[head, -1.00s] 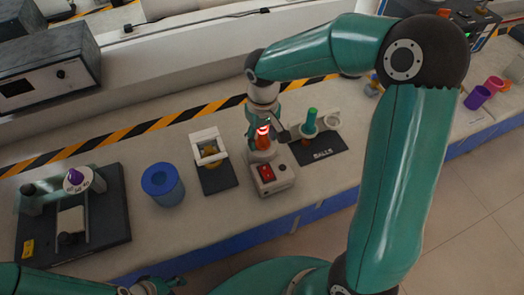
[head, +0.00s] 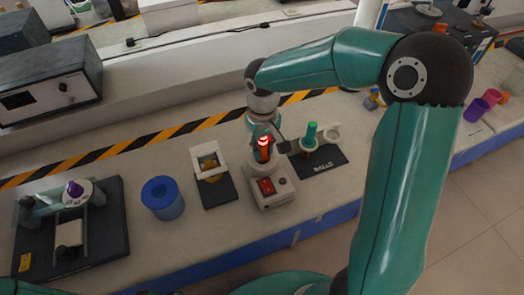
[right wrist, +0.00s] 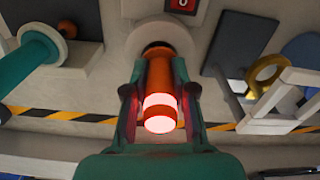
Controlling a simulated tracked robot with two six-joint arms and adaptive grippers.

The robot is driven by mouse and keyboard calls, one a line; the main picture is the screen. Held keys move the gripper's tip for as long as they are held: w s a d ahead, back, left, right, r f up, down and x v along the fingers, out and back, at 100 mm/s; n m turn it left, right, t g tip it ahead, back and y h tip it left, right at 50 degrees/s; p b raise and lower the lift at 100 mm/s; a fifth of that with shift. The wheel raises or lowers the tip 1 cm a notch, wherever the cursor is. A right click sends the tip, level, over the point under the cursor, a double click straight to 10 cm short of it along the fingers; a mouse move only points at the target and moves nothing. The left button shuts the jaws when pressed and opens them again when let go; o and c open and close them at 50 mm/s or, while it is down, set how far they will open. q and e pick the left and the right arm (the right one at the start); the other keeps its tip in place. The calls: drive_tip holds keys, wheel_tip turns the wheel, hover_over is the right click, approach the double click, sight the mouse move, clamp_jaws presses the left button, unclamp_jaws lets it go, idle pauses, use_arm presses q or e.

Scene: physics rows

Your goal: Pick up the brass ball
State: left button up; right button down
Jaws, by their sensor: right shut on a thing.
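My right gripper (head: 263,152) is shut on an orange cylinder (right wrist: 159,74) with a glowing red-white end (right wrist: 160,112). The cylinder stands at the round opening of a white box (head: 272,191) with a red switch; I cannot tell if it is lifted off. A small copper-brown ball (right wrist: 68,29) sits beside a green cylinder (right wrist: 28,55), apart from the gripper. I cannot tell if this is the brass ball. In the head view, the green cylinder (head: 311,133) stands by the dark mat lettered BALLS (head: 322,163). My left gripper is not clearly visible.
A white frame with a gold ring (right wrist: 265,74) stands left of the box in the head view (head: 209,160). A blue cup (head: 163,198) and a dark plate with a fixture (head: 103,235) are further left. Purple cups (head: 475,110) stand far right.

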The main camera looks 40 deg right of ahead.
wheel_tip(320, 180, up, 21)
drive_tip(key=p, duration=0.2)
drive_tip(key=shift+p, duration=0.35)
drive_tip(key=shift+f, duration=0.1)
